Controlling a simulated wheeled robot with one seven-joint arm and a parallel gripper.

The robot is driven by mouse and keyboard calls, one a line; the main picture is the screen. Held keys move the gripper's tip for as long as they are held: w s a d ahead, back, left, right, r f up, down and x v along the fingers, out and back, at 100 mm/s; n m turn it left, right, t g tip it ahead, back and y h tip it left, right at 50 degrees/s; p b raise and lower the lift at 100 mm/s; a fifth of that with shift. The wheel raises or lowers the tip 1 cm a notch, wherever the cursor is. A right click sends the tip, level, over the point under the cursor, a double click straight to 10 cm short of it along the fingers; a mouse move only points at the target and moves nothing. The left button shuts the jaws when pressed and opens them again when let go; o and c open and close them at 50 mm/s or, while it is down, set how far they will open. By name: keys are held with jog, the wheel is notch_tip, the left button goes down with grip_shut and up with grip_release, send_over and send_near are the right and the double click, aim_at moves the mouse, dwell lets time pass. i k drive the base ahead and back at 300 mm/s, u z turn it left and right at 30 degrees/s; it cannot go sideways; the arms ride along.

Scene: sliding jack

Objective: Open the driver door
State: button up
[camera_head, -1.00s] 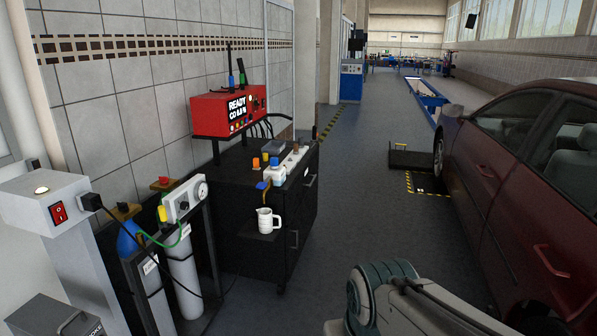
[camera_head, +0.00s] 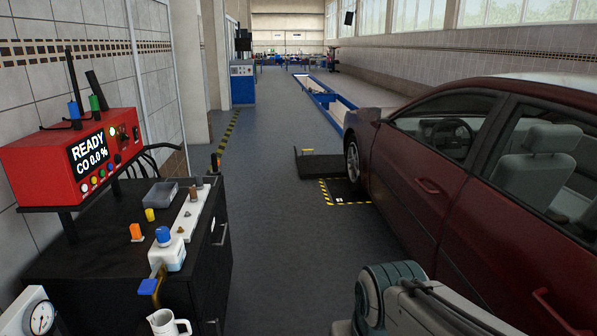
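A dark red car (camera_head: 395,180) stands along the right side, its front pointing away from me. The steering wheel shows faintly through the front window. Part of my arm shows at the bottom right, in front of the car's side. My gripper is not in view.
A black cabinet (camera_head: 215,250) with bottles, a white jug (camera_head: 167,323) and a red display box (camera_head: 75,155) stands at the left. The grey floor between cabinet and car is clear. A dark low platform (camera_head: 322,163) lies ahead near the front wheel.

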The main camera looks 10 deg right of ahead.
aim_at(416, 185)
jog(key=z, duration=0.5)
jog(key=i, duration=1.55)
jog(key=z, duration=0.4)
jog(key=i, duration=1.3)
jog(key=z, duration=0.35)
